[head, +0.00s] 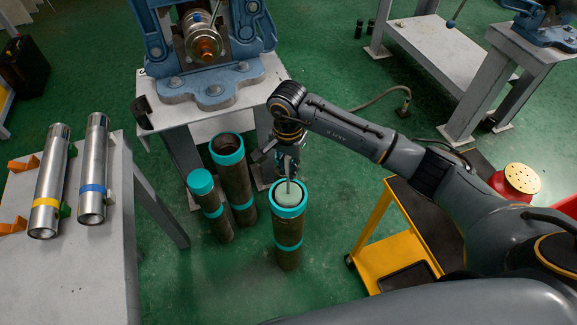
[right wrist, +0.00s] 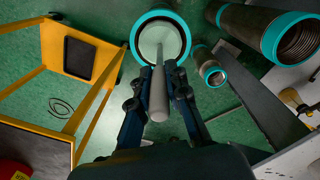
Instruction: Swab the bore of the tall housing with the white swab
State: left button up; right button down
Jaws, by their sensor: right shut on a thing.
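A dark brown standing housing (head: 287,229) with teal bands stands open-topped on the floor in the head view. Its teal rim (right wrist: 134,40) also shows in the right wrist view. The white swab has a pale round head (head: 290,196) inside the outline of this rim, with a dark gap around it; I cannot tell how deep it sits. My right gripper (head: 288,172) is above the mouth and shut on the swab's grey handle (right wrist: 158,98). The handle looks roughly upright. My left gripper is not in view.
Two more teal-banded pipes, one open (head: 234,178) and one shorter (head: 206,205), stand close on the left. A blue vise (head: 210,88) sits on a stand behind. A yellow cart (head: 375,228) is at right. Two metal tubes lie on the left table (head: 75,275).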

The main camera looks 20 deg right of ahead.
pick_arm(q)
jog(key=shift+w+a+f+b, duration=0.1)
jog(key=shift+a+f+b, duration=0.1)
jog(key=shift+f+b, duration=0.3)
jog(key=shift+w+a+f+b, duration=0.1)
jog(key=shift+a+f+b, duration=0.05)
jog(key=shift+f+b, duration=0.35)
pick_arm(e)
jog(key=shift+f, duration=1.15)
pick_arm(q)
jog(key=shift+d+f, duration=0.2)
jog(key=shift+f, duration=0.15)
pick_arm(e)
jog(key=shift+f, duration=0.3)
pick_arm(q)
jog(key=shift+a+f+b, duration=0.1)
jog(key=shift+b, duration=0.2)
